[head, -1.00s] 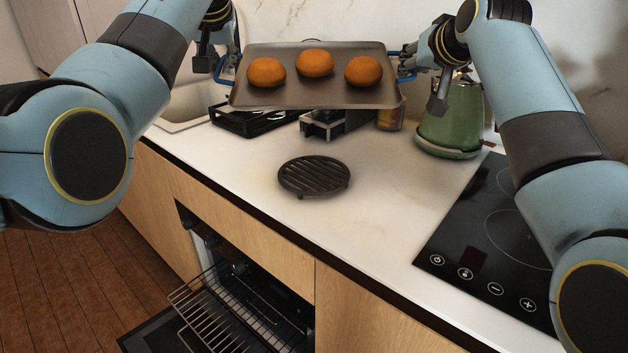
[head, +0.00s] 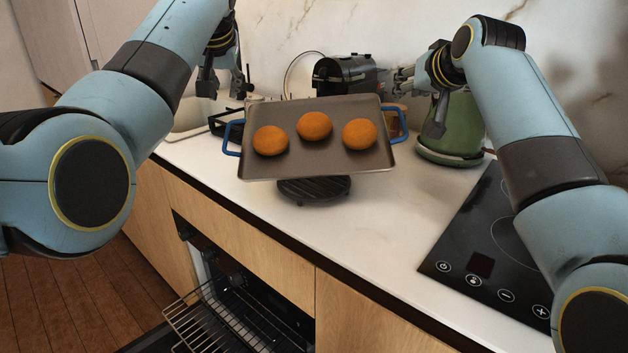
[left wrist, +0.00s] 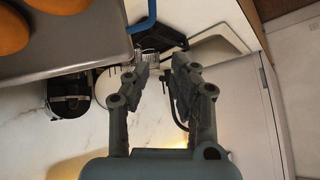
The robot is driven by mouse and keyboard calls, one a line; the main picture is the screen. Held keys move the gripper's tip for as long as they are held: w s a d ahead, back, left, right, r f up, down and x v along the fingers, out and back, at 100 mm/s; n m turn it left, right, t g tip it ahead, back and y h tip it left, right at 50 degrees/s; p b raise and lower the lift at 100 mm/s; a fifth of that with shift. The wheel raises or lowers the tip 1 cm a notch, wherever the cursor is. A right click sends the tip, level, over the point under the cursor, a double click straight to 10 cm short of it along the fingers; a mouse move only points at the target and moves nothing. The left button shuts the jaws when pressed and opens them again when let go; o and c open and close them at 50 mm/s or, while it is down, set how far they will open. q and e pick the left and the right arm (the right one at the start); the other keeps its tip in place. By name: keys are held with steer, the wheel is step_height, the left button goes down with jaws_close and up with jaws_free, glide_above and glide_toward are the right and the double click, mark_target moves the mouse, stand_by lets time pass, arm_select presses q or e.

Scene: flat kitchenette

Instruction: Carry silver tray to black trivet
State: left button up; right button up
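The silver tray (head: 228,166) bears three round orange-brown buns and has blue handles at both ends. In the head view it hangs over or rests on the black trivet (head: 318,190), covering its rear part; whether they touch is unclear. The tray looks slightly tilted. My left gripper (head: 225,85) is behind the tray's left handle (head: 232,137), apart from it and open. The left wrist view shows its two fingers (left wrist: 157,78) with an empty gap, the tray (left wrist: 105,45) beyond at upper left. My right gripper (head: 418,102) is above and behind the right handle (head: 400,124), empty and open.
A green kettle (head: 462,130) stands close to my right gripper. A black machine (head: 345,74) is at the back wall. The hob (head: 470,250) lies at right. The counter (head: 390,215) right of the trivet is clear. The oven below is open, with its rack (head: 215,325) out.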

arm_select(q)
steer(key=o, duration=0.8)
steer(key=shift+a, duration=0.1)
steer(key=shift+o, duration=0.2)
steer(key=v, duration=1.2)
steer(key=shift+f, duration=0.1)
arm_select(e)
steer(key=shift+o, duration=0.5)
steer(key=o, duration=0.7)
steer(key=v, duration=1.2)
